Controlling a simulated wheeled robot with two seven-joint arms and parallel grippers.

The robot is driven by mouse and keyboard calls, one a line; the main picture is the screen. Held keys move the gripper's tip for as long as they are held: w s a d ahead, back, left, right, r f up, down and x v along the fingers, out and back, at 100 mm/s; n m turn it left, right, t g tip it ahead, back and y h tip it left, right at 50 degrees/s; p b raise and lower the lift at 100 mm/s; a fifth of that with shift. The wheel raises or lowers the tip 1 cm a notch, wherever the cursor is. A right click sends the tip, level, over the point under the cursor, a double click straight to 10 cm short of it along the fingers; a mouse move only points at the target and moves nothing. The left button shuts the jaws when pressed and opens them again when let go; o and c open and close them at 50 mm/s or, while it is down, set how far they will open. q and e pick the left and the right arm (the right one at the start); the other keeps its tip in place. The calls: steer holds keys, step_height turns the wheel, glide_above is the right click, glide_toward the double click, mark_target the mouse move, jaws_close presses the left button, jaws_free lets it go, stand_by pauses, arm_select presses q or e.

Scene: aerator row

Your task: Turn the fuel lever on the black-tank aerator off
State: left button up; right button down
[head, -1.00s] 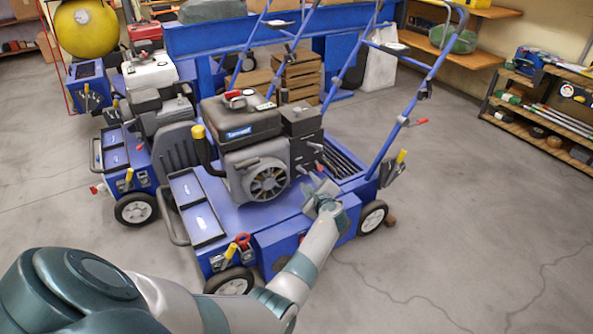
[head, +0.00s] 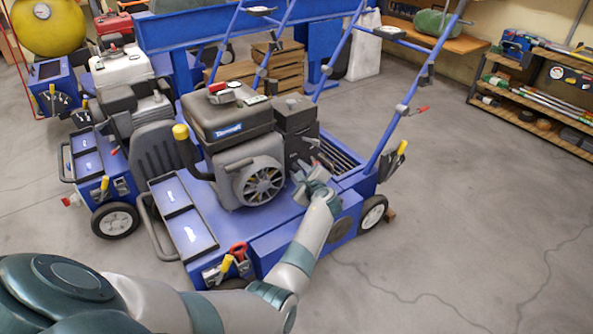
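The black-tank aerator is the nearest machine, with a black fuel tank (head: 228,118) on top of its engine and a blue deck (head: 262,222). A round finned recoil cover (head: 259,184) faces me. Small levers (head: 316,162) stick out from the engine's right side, below a dark box (head: 295,115). My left gripper (head: 308,176) is at these levers, just right of the recoil cover. It partly hides them, and I cannot tell which lever is the fuel lever, whether the gripper touches one, or whether its fingers are open. My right gripper is not in view.
A white-tank aerator (head: 122,72) and a red-tank one (head: 113,25) stand behind to the left. The near machine's blue handlebar (head: 375,155) rises right of my gripper. Shelves (head: 540,105) stand at the right. The floor at right is clear.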

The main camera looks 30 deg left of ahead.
arm_select(q)
jaws_close()
